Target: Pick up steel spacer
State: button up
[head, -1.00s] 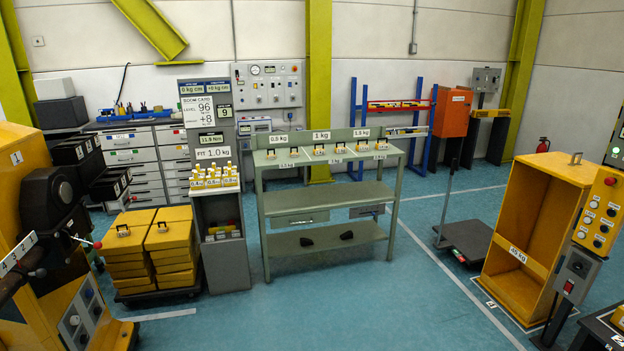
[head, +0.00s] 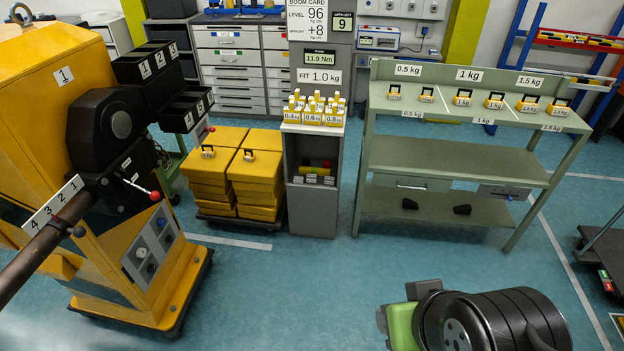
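I cannot single out a steel spacer for certain. The grey kiosk (head: 314,212) stands at the centre, with small yellow weights (head: 314,112) on its ledge. Small grey pieces (head: 314,179) lie in its open niche, too small to identify. A black ribbed and green part, probably of my arm, shows at the bottom right. My gripper's fingers are not in view.
A green bench (head: 455,162) with labelled weights stands right of the kiosk. Stacked yellow blocks (head: 252,185) stand left of it. The yellow machine (head: 60,90) with a long dark bar (head: 40,255) fills the left. Blue floor in front of the kiosk is clear.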

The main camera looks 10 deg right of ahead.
aim_at(311, 178)
jog(key=i+j+u, duration=0.2)
jog(key=i+j, duration=0.15)
jog(key=i, duration=0.65)
jog(key=i+j+u, duration=0.15)
jog(key=i, duration=0.85)
jog(key=i+j+u, duration=0.2)
jog(key=i, duration=0.85)
